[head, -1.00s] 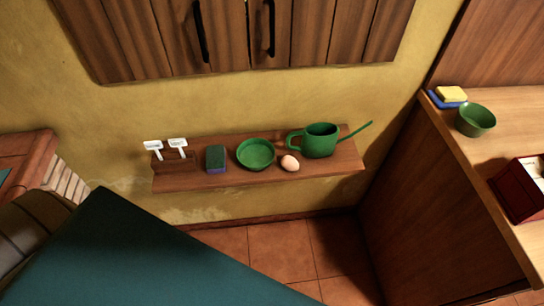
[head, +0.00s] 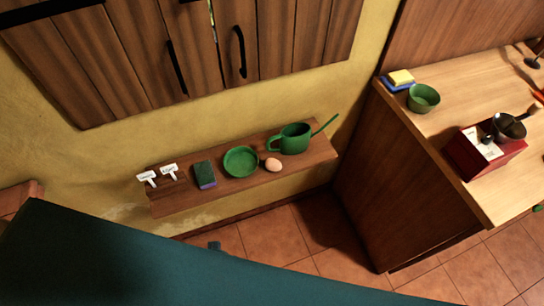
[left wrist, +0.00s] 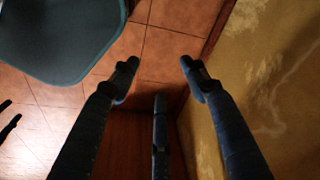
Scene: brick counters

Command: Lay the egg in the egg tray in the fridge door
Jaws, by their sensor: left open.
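The egg (head: 273,164) is pale pink-brown and lies on the narrow wooden wall shelf (head: 230,190) in the head view, just right of a green bowl and in front of a green watering can. My left gripper (left wrist: 158,64) shows in the left wrist view with its dark fingers spread and nothing between them, above tiled floor beside the yellow wall. The egg is not in the left wrist view. In the head view only a small dark piece low at the centre may be part of the gripper. No egg tray is visible. My right gripper is not in view.
Wooden cabinets (head: 180,50) hang above. A large teal surface (head: 150,270) fills the foreground. A wooden counter (head: 440,130) stands right.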

